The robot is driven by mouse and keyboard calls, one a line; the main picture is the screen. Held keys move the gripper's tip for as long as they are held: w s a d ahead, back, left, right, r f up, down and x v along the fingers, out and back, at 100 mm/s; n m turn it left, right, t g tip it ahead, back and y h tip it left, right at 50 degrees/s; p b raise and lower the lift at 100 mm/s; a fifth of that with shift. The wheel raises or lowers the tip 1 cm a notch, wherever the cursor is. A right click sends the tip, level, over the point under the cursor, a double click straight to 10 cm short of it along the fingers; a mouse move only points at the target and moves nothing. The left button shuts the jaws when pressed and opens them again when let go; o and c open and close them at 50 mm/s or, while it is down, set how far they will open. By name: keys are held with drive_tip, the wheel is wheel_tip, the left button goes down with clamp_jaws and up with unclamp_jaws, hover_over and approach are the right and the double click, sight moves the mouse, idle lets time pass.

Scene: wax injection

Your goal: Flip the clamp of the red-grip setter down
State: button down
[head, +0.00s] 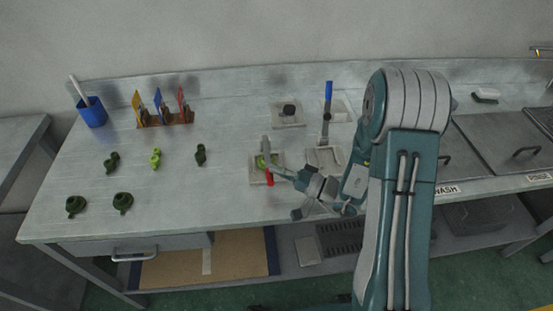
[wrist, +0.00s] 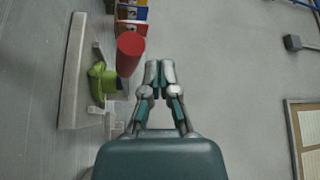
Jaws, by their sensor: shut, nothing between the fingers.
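The red-grip setter stands on a pale base plate (head: 254,176) near the middle of the bench. Its red grip (head: 269,180) sits low and points toward the front; in the wrist view the red grip (wrist: 130,54) shows nearly end-on. A green mould (head: 262,160) is on the plate, and it also shows in the wrist view (wrist: 98,82). A grey upright piece (head: 265,144) rises behind it. My gripper (wrist: 160,68) is shut and empty, just above the red grip with a small gap showing.
A setter with an upright blue grip (head: 329,91) stands to the right. Several green moulds (head: 156,159) lie at left. A card rack (head: 166,119) and blue cup (head: 92,112) stand behind them. The bench between moulds and red-grip setter is clear.

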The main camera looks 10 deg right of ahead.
drive_tip(key=shift+s+f, duration=0.25)
drive_tip(key=shift+f, duration=0.85)
drive_tip(key=shift+s, duration=0.1)
drive_tip(key=v, duration=1.1)
drive_tip(key=shift+d+r, duration=0.2)
drive_tip(key=shift+d, duration=0.3)
